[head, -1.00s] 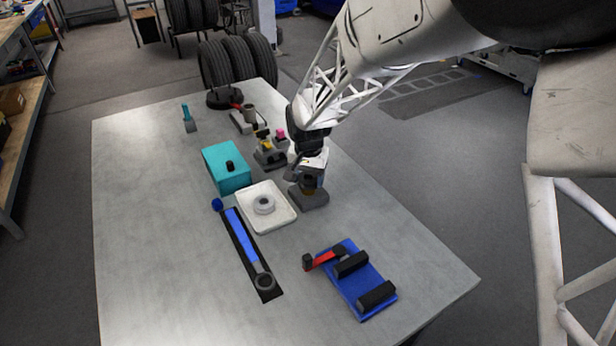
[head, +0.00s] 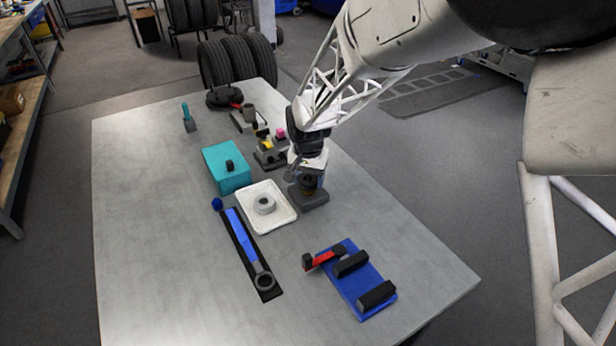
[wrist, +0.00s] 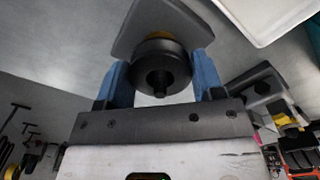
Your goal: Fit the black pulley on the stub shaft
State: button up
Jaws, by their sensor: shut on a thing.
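My gripper (wrist: 162,66) is shut on the black pulley (wrist: 158,55), with one blue finger on each side of it. The pulley's dark bore faces the wrist camera. A bit of the amber stub shaft (wrist: 160,36) shows just beyond the pulley, on a dark grey base (wrist: 127,42). In the head view, my gripper (head: 309,181) is right above that grey base (head: 309,200), near the table's right edge. The pulley is mostly hidden there by the fingers. I cannot tell whether the pulley is around the shaft or just above it.
A white tray (head: 283,226) with a pale ring (head: 264,205) lies left of the base. A teal box (head: 225,165) and a grey fixture with yellow and pink parts (head: 268,151) stand behind. A blue plate with black blocks (head: 345,287) is in front.

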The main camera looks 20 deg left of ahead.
jog(key=shift+f, duration=0.4)
jog(key=o, duration=0.6)
jog(key=shift+r, duration=0.1)
jog(key=shift+r, duration=5.35)
jog(key=shift+d+r, duration=0.1)
